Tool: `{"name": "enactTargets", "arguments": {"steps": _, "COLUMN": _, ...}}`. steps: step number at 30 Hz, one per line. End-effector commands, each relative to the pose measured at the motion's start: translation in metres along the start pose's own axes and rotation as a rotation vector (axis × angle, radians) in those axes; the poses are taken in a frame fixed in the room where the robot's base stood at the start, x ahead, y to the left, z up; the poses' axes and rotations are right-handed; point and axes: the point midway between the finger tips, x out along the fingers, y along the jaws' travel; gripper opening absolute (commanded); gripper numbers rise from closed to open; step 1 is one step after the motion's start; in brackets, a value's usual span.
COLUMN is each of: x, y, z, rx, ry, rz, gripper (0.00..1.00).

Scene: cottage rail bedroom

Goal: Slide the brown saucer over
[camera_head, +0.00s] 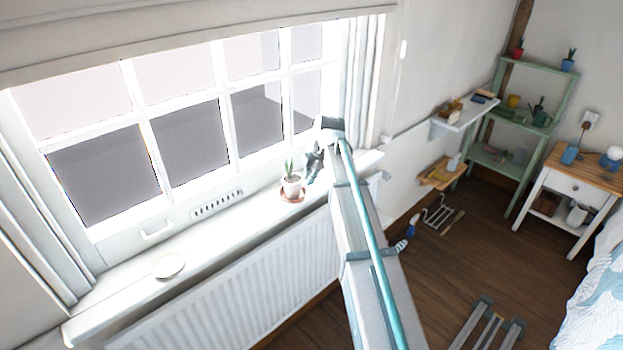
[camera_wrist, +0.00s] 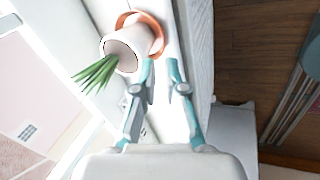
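The brown saucer (camera_head: 292,197) lies on the white windowsill, with a white pot (camera_head: 291,185) holding a green plant standing on it. In the wrist view the saucer (camera_wrist: 159,36) shows as an orange-brown ring around the pot's base, partly hidden by the pot (camera_wrist: 122,52). My gripper (camera_head: 314,160) is just right of the pot in the head view. In the wrist view my gripper (camera_wrist: 161,64) has its two fingertips a little apart, with nothing held between them. The tips appear close to the saucer's rim; I cannot tell whether they touch it.
A pale round dish (camera_head: 168,265) lies on the left part of the windowsill (camera_head: 222,235). Bare sill lies between it and the saucer. The window stands behind the sill, and a white radiator (camera_head: 245,295) is below. A green shelf (camera_head: 525,125) stands at far right.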

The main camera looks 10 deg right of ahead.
Motion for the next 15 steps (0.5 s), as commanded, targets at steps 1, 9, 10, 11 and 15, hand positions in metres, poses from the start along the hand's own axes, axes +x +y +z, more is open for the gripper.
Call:
{"name": "enactTargets", "arguments": {"steps": 1, "x": 0.0001, "y": -0.0007, "z": -0.0009, "rx": -0.055, "ry": 0.004, "rz": -0.003, "gripper": 0.11}}
{"name": "enactTargets", "arguments": {"steps": 9, "x": 0.0005, "y": -0.0027, "z": -0.002, "rx": -0.229, "ry": 0.01, "rz": -0.009, "gripper": 0.11}}
{"name": "enactTargets", "arguments": {"steps": 10, "x": 0.0005, "y": -0.0027, "z": -0.002, "rx": -0.234, "ry": 0.01, "rz": -0.009, "gripper": 0.11}}
{"name": "enactTargets", "arguments": {"steps": 11, "x": 0.0005, "y": -0.0027, "z": -0.002, "rx": -0.238, "ry": 0.009, "rz": -0.009, "gripper": 0.11}}
{"name": "enactTargets", "arguments": {"steps": 15, "x": 0.0006, "y": -0.0028, "z": -0.002, "rx": -0.24, "ry": 0.009, "rz": -0.009, "gripper": 0.11}}
